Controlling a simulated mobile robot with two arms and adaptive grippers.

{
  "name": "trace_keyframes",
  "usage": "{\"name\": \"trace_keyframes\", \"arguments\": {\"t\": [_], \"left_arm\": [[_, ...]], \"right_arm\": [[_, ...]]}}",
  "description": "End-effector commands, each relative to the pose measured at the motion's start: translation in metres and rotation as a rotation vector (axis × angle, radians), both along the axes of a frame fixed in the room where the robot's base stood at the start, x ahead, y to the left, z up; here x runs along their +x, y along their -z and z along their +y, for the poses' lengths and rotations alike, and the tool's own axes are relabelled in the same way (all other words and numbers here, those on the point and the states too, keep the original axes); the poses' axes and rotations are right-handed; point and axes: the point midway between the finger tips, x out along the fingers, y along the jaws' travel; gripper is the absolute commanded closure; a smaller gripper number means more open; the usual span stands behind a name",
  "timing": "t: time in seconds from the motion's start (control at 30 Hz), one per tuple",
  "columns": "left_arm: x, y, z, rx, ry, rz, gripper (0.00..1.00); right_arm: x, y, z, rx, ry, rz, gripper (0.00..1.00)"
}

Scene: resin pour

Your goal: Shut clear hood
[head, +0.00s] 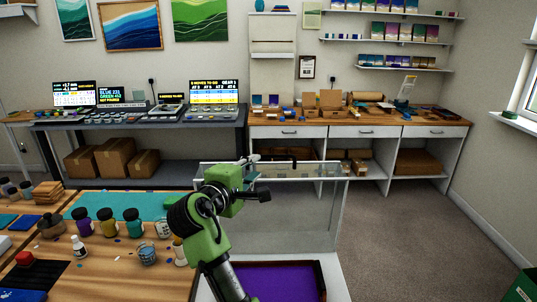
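The clear hood (305,215) stands at the centre of the head view, with thin pale edges along its top. Its panels rise behind a wood-framed purple panel (275,282), which lies low on a white base (334,278). The hood looks raised, but its exact angle is hard to tell. My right gripper (257,177), on a green and black arm, is at the hood's upper edge, left of its middle. Whether it touches the edge, and whether its fingers are open, I cannot tell. The arm hides the hood's left part. My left gripper is out of view.
A wooden worktable (120,265) at left carries several pigment jars (106,222), a clear cup (148,254) and a white bottle (79,246). A desk with screens (208,92) and a cluttered wooden counter (430,124) line the back wall. The carpet (420,240) at right is clear.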

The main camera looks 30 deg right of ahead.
Motion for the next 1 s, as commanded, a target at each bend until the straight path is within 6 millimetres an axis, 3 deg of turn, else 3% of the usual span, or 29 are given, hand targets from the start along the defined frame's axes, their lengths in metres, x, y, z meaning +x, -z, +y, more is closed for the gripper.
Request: {"name": "trace_keyframes", "arguments": {"t": [0.23, 0.5, 0.93, 1.0], "left_arm": [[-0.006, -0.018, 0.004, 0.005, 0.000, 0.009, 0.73], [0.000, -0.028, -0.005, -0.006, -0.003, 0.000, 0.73], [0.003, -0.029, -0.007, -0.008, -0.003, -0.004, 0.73], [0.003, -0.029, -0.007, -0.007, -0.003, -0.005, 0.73]], "right_arm": [[0.031, 0.005, -0.046, -0.004, 0.004, 0.003, 0.75], [0.056, 0.013, -0.078, -0.004, 0.001, 0.001, 0.75], [0.062, 0.016, -0.087, -0.001, 0.000, -0.001, 0.75], [0.062, 0.016, -0.086, -0.001, 0.001, -0.001, 0.91]]}}
